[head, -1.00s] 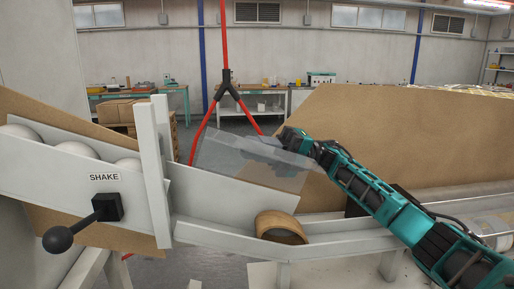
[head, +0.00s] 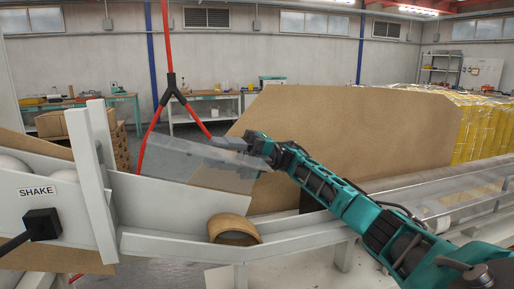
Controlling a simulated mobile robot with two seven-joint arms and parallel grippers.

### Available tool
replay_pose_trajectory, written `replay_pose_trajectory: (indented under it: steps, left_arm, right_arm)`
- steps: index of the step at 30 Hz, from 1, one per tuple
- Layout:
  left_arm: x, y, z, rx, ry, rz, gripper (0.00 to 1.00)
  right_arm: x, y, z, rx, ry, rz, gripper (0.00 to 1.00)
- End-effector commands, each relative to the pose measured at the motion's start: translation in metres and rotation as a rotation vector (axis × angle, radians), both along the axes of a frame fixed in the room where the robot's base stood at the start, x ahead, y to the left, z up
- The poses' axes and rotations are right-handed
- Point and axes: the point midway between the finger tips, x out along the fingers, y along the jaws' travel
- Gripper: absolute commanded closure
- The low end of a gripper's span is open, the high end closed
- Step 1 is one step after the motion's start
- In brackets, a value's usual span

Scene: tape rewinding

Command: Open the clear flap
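The clear flap (head: 222,178) is a tilted transparent panel above the white chute, left of the middle in the head view. My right gripper (head: 235,147) reaches in from the right and is at the flap's upper edge. Its fingers overlap the flap in the picture. I cannot tell whether they grip it, touch it or are behind it. A brown tape roll (head: 233,230) lies in the chute below the flap. My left gripper is not in view.
A white chute (head: 170,243) runs below the flap. A brown board (head: 350,130) stands behind my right arm. A red forked cable (head: 171,85) hangs behind the flap. A black lever block marked SHAKE (head: 42,224) is at the left.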

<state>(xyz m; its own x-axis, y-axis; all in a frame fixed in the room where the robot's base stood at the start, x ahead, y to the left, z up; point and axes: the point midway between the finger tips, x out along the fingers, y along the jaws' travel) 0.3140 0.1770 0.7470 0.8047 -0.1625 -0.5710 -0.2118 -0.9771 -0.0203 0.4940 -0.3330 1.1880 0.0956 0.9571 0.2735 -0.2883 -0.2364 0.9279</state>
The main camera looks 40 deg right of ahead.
Motion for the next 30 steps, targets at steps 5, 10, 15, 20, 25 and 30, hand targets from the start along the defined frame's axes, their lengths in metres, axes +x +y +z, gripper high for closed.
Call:
replay_pose_trajectory:
  steps: [5, 10, 15, 20, 25, 30]
  left_arm:
    - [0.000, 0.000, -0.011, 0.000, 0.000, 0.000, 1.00]
    - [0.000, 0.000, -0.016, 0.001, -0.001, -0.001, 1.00]
    - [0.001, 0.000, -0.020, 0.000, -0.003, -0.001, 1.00]
    - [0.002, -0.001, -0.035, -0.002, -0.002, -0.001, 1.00]
    - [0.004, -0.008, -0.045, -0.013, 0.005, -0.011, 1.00]
    - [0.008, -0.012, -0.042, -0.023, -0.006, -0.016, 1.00]
  right_arm:
    - [-0.004, -0.042, -0.005, 0.002, -0.002, -0.004, 0.64]
    - [-0.007, -0.072, -0.004, 0.003, -0.002, -0.005, 0.64]
    - [-0.009, -0.095, -0.004, 0.002, 0.000, -0.004, 0.64]
    - [-0.010, -0.110, -0.009, 0.001, -0.002, 0.002, 0.64]
    - [-0.011, -0.121, -0.008, 0.001, -0.001, 0.002, 0.64]
    - [-0.013, -0.129, -0.006, 0.001, 0.000, 0.001, 0.64]
